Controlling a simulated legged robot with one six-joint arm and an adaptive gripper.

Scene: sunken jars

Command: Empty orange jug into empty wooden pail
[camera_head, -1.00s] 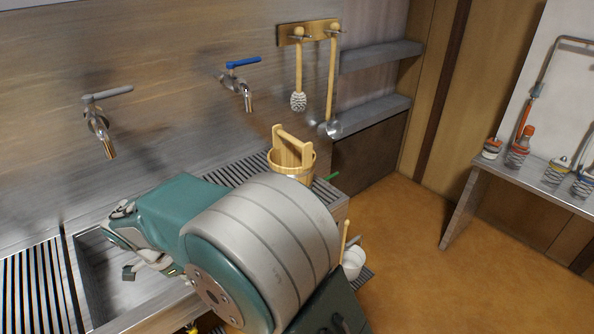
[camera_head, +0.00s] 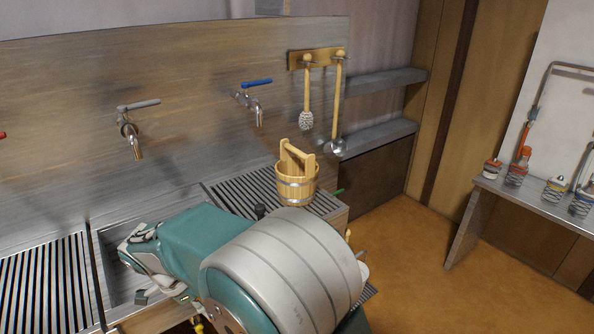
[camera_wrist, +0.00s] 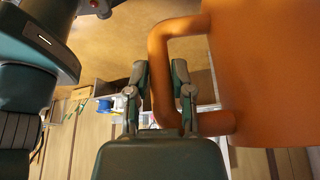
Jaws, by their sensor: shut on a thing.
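The orange jug (camera_wrist: 262,65) fills the right side of the wrist view, close to the camera. My gripper (camera_wrist: 160,75) is shut on its handle (camera_wrist: 157,70), with one finger on each side. The jug's mouth and contents are out of view, and I cannot make out the jug in the head view. The wooden pail (camera_head: 297,189) stands upright on the ribbed drainboard right of the sink, its handle raised. The pail's inside is mostly hidden from this angle. My arm lies in front of the sink, apart from the pail in the picture.
The sink basin (camera_head: 118,272) is partly hidden behind my arm. Grey-handled tap (camera_head: 131,132) and blue-handled tap (camera_head: 254,98) stick out from the wall. A brush (camera_head: 306,110) and ladle (camera_head: 337,130) hang behind the pail. Orange floor (camera_head: 405,270) is clear at the right.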

